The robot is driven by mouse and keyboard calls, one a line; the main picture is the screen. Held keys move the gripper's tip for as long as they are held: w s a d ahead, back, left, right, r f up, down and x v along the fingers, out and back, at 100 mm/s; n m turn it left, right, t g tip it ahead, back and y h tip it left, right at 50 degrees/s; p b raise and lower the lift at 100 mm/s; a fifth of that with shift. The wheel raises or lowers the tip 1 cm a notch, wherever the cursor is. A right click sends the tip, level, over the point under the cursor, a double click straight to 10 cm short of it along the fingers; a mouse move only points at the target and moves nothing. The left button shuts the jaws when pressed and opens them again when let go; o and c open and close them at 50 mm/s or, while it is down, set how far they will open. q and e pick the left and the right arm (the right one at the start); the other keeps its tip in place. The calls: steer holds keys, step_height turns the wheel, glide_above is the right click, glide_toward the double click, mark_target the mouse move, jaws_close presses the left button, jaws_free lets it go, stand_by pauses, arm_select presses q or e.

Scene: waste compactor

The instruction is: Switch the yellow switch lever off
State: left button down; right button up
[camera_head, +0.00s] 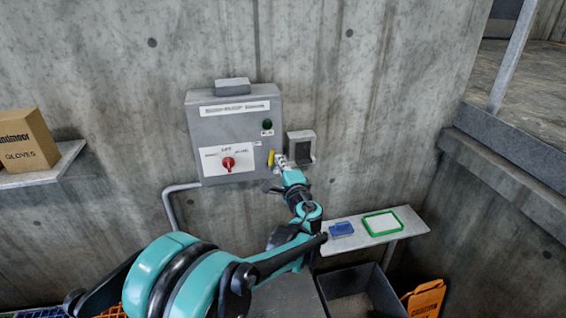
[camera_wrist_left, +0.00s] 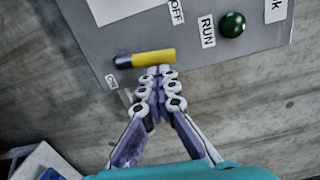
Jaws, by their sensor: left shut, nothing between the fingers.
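The yellow switch lever (camera_head: 271,157) is on the lower right of the grey control box (camera_head: 236,107). In the left wrist view the lever (camera_wrist_left: 156,57) has a yellow length and a black end, lying between an OFF label (camera_wrist_left: 176,11) and an ON label (camera_wrist_left: 112,81). My left gripper (camera_head: 281,160) is just right of the lever in the head view. In the left wrist view its shut, empty fingertips (camera_wrist_left: 158,70) are right beside the lever's yellow part; I cannot tell whether they touch. My right gripper is not in view.
A red rotary knob (camera_head: 228,163) and a green button (camera_head: 267,124) are on the box. A small grey wall box (camera_head: 301,146) is close to the gripper's right. Below right, a shelf holds a blue item (camera_head: 341,229) and a green-framed tray (camera_head: 381,215).

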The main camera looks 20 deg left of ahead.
arm_select(q)
steer(key=shift+s+a+r, duration=0.1)
steer(key=shift+a, duration=0.15)
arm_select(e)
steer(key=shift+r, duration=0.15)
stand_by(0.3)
arm_select(q)
steer(key=shift+d, duration=0.1)
